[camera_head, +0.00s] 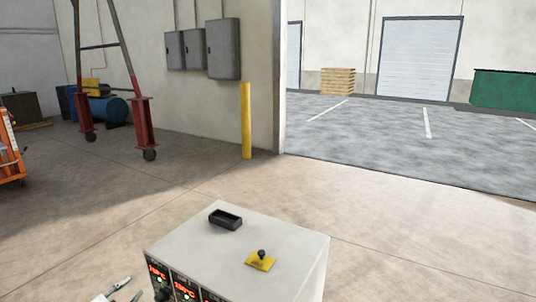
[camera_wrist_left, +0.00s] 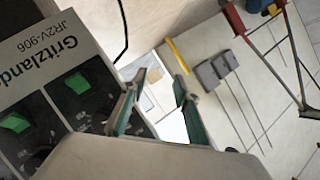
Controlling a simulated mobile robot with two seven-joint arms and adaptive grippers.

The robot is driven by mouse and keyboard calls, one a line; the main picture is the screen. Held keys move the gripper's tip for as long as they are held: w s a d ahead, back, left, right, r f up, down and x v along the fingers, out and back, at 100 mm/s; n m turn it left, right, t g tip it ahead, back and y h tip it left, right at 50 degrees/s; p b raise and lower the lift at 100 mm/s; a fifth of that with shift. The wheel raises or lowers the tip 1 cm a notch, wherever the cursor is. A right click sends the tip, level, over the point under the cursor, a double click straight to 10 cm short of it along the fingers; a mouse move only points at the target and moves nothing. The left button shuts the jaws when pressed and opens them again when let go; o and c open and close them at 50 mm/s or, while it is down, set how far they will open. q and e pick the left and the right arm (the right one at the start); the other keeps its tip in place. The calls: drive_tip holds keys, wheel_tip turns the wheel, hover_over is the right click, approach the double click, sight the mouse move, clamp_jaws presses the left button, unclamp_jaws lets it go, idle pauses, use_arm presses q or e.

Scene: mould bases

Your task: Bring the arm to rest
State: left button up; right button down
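My left gripper (camera_head: 131,287) shows at the bottom left of the head view, beside the front of a white control box (camera_head: 275,238). In the left wrist view my left gripper (camera_wrist_left: 160,80) has its two fingers apart, with nothing between them. There the front panel (camera_wrist_left: 45,60) of a unit lettered "JR2V-906", with green switches, lies to the left of the fingers. I cannot tell whether a finger touches it. My right gripper is in neither view.
On the box top lie a black open tray (camera_head: 225,220) and a yellow plate with a black knob (camera_head: 261,260). The box front has red lit displays (camera_head: 185,290). Beyond are a yellow post (camera_head: 246,120) and a red-footed gantry frame (camera_head: 144,122). The floor between is clear.

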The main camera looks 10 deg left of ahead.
use_arm(q)
drive_tip(key=s+d+f+n+g+h, duration=0.1)
drive_tip(key=s+d+f, duration=0.55)
drive_tip(key=d, duration=0.25)
drive_tip(key=s+d+f+g+h, duration=0.1)
drive_tip(key=s+d+f+h, duration=0.1)
drive_tip(key=s+d+f, duration=0.45)
drive_tip(key=s+d+n+g+h, duration=0.1)
drive_tip(key=s+d+n, duration=0.2)
drive_tip(key=s+d, duration=1)
drive_tip(key=shift+s+d+f, duration=0.25)
drive_tip(key=shift+d, duration=0.7)
